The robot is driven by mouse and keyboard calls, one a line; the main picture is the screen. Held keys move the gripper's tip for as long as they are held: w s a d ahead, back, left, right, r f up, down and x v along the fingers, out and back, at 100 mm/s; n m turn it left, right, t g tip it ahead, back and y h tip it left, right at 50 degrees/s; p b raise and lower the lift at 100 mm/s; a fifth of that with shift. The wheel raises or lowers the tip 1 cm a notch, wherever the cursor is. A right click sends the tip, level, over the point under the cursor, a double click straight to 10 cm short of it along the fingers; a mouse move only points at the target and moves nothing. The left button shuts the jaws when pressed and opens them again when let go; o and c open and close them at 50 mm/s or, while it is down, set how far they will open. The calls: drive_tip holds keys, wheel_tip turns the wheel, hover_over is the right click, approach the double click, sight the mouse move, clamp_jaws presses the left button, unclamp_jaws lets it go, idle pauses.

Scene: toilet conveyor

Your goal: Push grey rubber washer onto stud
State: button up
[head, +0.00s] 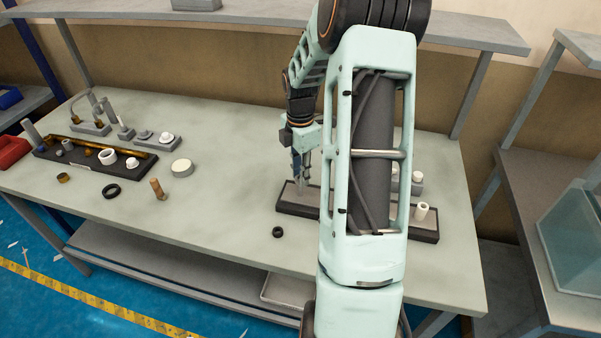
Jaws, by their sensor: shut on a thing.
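My gripper (303,172) points down over the left part of a dark-edged grey fixture (290,206) on the table. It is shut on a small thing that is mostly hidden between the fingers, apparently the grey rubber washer. I cannot make out the stud, or whether the washer touches it; the fingers and my arm cover that area. The fixture's middle is hidden behind my arm. A white cylinder (421,211) stands at its right end.
A long black tray (95,167) with several fittings lies at the left. Near it are a black ring (111,191), a brass part (157,189) and a white disc (181,168). A small black ring (278,232) lies before the fixture. The table's centre is clear.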

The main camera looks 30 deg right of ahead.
drive_tip(key=shift+f+b, duration=1.5)
drive_tip(key=shift+f, duration=0.95)
drive_tip(key=shift+r, duration=0.1)
drive_tip(key=shift+r+p, duration=1.8)
drive_tip(key=shift+r, duration=0.25)
drive_tip(key=shift+p, duration=0.3)
drive_tip(key=shift+f+b, duration=1.3)
drive_tip(key=shift+f, duration=0.9)
drive_tip(key=o, duration=0.8)
drive_tip(key=shift+o, duration=0.2)
drive_tip(key=shift+r, duration=0.15)
